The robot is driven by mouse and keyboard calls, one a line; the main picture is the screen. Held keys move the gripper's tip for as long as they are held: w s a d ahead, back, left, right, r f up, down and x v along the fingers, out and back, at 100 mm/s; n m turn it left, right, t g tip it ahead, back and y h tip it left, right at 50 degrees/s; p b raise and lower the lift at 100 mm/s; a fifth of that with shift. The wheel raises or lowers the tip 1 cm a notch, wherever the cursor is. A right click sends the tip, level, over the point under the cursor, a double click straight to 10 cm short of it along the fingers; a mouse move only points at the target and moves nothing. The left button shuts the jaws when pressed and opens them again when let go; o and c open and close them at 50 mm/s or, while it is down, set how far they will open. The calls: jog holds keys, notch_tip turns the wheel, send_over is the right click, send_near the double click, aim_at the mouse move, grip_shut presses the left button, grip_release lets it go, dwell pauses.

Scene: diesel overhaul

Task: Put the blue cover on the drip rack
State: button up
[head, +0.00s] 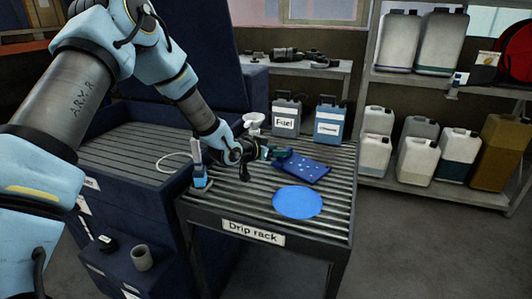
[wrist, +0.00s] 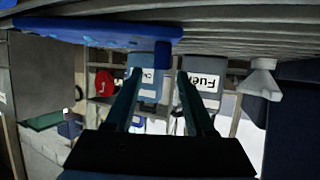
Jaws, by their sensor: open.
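The blue cover (head: 303,168) is a flat rectangular slab with small pale spots. It lies on the slatted top of the drip rack (head: 335,205), behind a flat round blue disc (head: 297,202). My gripper (head: 278,154) is low over the rack, just left of the cover's far end. In the wrist view, which is upside down, the cover (wrist: 95,32) is at the upper left.
A fuel can (head: 286,118) and a blue can (head: 328,124) stand at the rack's back, with a white funnel (head: 254,122) beside them. A blue-and-white bottle (head: 199,165) stands at the left edge. Shelves of jugs (head: 418,160) are at right. The rack's front right is clear.

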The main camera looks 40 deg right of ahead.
jog(key=b+v, duration=0.2)
jog(key=v, duration=0.7)
jog(key=shift+a+r, duration=0.1)
jog(key=shift+a, duration=0.15)
